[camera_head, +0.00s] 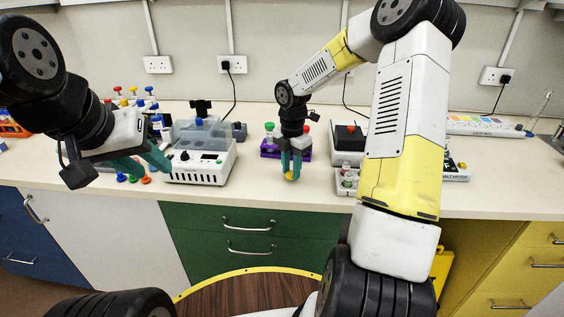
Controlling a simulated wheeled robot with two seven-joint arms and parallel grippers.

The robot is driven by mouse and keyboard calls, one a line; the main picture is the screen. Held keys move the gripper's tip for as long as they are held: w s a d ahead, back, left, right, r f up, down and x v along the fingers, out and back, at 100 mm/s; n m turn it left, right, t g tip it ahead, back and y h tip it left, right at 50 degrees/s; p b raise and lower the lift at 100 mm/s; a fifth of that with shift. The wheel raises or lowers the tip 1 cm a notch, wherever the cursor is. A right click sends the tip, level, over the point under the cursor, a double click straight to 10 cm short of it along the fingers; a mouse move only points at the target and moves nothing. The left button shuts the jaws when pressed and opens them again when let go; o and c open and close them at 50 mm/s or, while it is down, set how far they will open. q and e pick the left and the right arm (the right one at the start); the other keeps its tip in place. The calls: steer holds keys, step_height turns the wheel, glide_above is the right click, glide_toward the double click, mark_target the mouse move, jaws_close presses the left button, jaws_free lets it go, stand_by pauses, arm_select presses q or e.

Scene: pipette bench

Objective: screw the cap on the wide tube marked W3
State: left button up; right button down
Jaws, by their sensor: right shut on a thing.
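My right gripper (290,174) points down over the front of the bench, its teal fingers shut on a small yellow cap (290,177) that shows at their tips. A purple rack (269,154) stands just behind it, with a green-topped tube (269,130) at its left; a red top (306,129) shows behind the gripper. My fingers and wrist hide part of the rack. No W3 marking is readable. My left gripper (154,168) is at the left, above the bench, with its teal fingers apart and nothing seen between them.
A white device with a clear lid (200,166) stands between the grippers. Several coloured pieces (133,178) lie by my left gripper. A small white rack with tubes (346,182) and a box with a dark top (349,138) stand right of my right gripper. The front bench strip (262,192) is clear.

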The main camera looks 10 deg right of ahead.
step_height(320, 180, up, 2)
steer(key=shift+r, duration=0.25)
steer(key=s+a, duration=0.2)
steer(key=s, duration=0.5)
steer(key=s+a+r, duration=0.1)
steer(key=s+a, duration=0.1)
steer(key=s, duration=0.6)
steer(key=shift+s+a, duration=0.15)
steer(key=shift+a, duration=0.25)
steer(key=shift+r, duration=0.1)
